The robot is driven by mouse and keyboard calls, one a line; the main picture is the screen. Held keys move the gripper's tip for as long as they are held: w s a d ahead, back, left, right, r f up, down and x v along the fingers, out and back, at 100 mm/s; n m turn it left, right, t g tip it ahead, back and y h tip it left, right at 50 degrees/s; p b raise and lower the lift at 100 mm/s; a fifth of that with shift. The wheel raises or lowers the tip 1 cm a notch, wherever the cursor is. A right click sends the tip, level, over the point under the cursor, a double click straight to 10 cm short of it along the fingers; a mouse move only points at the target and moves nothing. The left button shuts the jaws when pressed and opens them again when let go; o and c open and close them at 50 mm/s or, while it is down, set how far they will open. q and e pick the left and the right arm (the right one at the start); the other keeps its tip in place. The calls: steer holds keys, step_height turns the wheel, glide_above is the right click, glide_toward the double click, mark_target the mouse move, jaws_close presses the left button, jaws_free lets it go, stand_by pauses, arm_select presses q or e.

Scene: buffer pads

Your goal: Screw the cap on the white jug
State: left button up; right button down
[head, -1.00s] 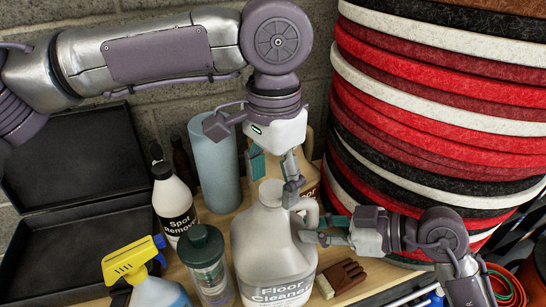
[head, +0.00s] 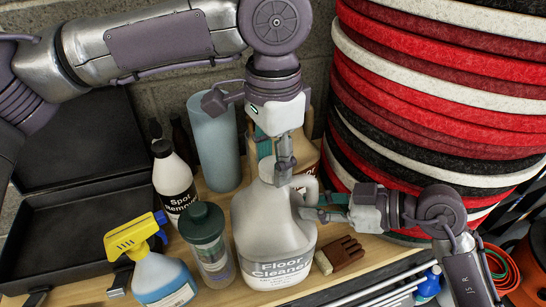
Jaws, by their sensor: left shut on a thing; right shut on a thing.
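The white jug (head: 273,240), labelled Floor Cleaner, stands upright on the wooden shelf. My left gripper (head: 275,170) points down right over the jug's neck, shut on the cap. The cap is hidden behind its fingers, so I cannot tell how it sits on the neck. My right gripper (head: 306,207) comes in from the right and is shut on the jug's handle (head: 309,187).
A Spot Remover bottle (head: 175,182), green-lidded container (head: 206,240) and yellow-topped spray bottle (head: 160,280) stand left of the jug. A blue-grey cylinder (head: 214,150) is behind. A brush (head: 341,254) lies right. Stacked pads (head: 430,100) block the back right.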

arm_select(q)
steer(key=o, duration=1.4)
steer(key=shift+c, duration=0.2)
steer(key=shift+r, duration=0.1)
step_height(320, 180, up, 12)
arm_select(e)
steer(key=c, duration=0.9)
jaws_free()
steer(key=shift+d, duration=0.15)
steer(key=v, duration=1.1)
steer(key=shift+s+d+r, duration=0.15)
steer(key=shift+d, duration=0.2)
